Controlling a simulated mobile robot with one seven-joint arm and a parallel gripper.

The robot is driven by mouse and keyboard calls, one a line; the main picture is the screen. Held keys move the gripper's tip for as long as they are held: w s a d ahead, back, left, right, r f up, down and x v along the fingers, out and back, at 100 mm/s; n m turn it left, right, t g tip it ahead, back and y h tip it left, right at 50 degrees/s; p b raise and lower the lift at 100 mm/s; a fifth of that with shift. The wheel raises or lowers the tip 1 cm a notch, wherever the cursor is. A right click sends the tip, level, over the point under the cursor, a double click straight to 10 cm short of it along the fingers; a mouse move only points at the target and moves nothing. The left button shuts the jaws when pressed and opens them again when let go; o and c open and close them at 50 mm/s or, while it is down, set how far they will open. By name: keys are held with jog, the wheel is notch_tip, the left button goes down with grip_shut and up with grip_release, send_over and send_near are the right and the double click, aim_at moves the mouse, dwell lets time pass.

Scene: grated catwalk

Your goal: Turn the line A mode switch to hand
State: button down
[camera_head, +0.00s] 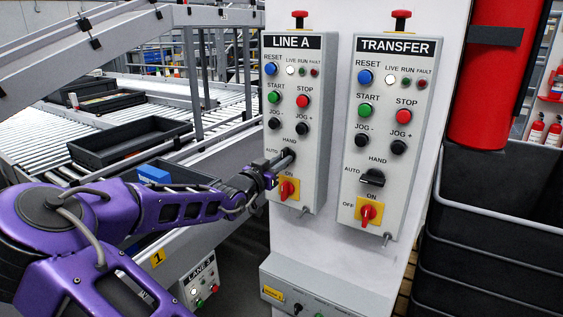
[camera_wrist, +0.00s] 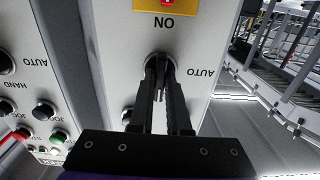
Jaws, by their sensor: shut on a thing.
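The LINE A panel (camera_head: 310,130) is the left one of two grey boxes on a white post. Its black mode switch (camera_head: 290,154) sits below the JOG buttons, with AUTO to its left and HAND above it. My gripper (camera_head: 282,163) comes in from the lower left, its fingers reaching the switch. In the wrist view, which is upside down, my gripper (camera_wrist: 160,66) has its two long dark fingers closed on the mode switch knob (camera_wrist: 151,62). The fingers hide most of the knob, so I cannot tell which label it points to.
A red rotary switch (camera_head: 287,189) on a yellow plate is just below the mode switch. The TRANSFER panel (camera_head: 385,140) with a like black switch (camera_head: 372,178) stands close on the right. Conveyor rollers and a black tray (camera_head: 130,141) lie behind my arm.

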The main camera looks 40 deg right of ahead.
jog(key=shift+f, duration=0.1)
jog(key=c, duration=0.9)
grip_release()
jog(key=shift+a, duration=0.1)
jog(key=shift+p+v, duration=1.85)
jog(key=shift+v, duration=6.8)
